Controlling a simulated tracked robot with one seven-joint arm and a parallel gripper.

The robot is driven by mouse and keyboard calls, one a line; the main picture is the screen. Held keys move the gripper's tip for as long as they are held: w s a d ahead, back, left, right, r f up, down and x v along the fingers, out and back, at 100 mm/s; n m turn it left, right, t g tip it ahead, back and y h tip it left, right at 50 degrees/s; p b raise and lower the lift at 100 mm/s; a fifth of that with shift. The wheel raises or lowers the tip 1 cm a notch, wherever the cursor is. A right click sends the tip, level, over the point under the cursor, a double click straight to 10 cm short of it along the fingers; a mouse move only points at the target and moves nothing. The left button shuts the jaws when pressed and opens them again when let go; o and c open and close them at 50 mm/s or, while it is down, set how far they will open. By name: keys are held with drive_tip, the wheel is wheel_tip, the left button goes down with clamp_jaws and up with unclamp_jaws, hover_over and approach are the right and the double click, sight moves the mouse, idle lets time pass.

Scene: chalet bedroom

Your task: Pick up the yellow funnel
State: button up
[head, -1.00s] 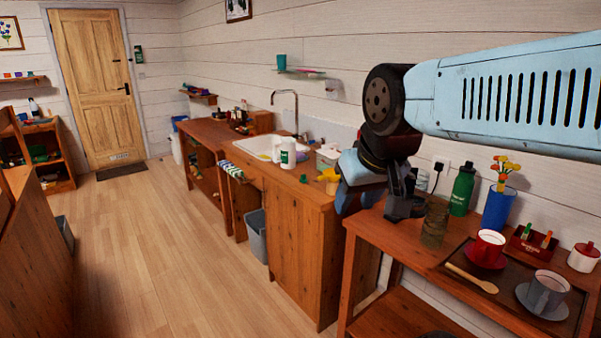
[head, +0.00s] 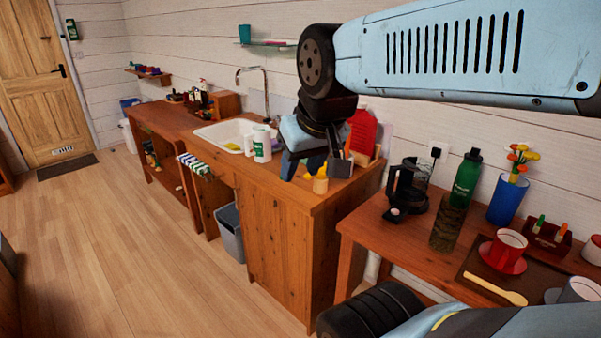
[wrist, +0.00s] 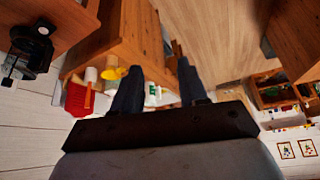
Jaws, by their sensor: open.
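The yellow funnel (head: 320,184) is small and partly hidden in the head view, near the right end of the wooden sink counter (head: 290,202). My gripper (head: 317,165) hangs over that end of the counter, close above the funnel in the picture. The wrist view shows the funnel (wrist: 110,72) just left of the left finger, outside the space between the fingers. My gripper (wrist: 158,68) is open with nothing between its fingers. The depth between fingertips and funnel is hard to judge.
A red board (head: 361,132) stands behind my gripper. A white bottle (head: 262,143) stands left of it by the sink (head: 222,133). A coffee maker (head: 408,188), green bottle (head: 466,180) and red cup (head: 508,245) stand on the right table. The floor (head: 110,245) is clear.

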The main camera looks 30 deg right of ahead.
drive_tip(key=shift+o, duration=0.2)
drive_tip(key=shift+d, duration=0.25)
drive_tip(key=shift+o, duration=0.9)
drive_tip(key=shift+w, duration=0.2)
drive_tip(key=shift+o, duration=0.3)
drive_tip(key=w+a+y, duration=0.1)
drive_tip(key=w+a, duration=0.2)
drive_tip(key=w, duration=0.2)
drive_tip(key=shift+w+f+m+t, duration=0.15)
drive_tip(key=shift+f+m+t, duration=0.15)
drive_tip(key=w+a+f+m+t, duration=0.1)
drive_tip(key=w+f+m+t, duration=0.2)
drive_tip(key=w, duration=0.8)
drive_tip(key=w+a+f+m, duration=0.1)
drive_tip(key=w+f+m, duration=0.3)
drive_tip(key=w, duration=0.6)
drive_tip(key=m+g+h, duration=0.3)
drive_tip(key=m+h, duration=0.4)
drive_tip(key=h, duration=1.1)
approach(307, 175)
drive_tip(key=shift+f+x, duration=0.15)
drive_tip(key=shift+x, duration=1.55)
drive_tip(key=shift+f+x, duration=0.2)
drive_tip(key=shift+x, duration=1.55)
drive_tip(key=shift+f+x, duration=0.15)
drive_tip(key=shift+x, duration=1.55)
clamp_jaws()
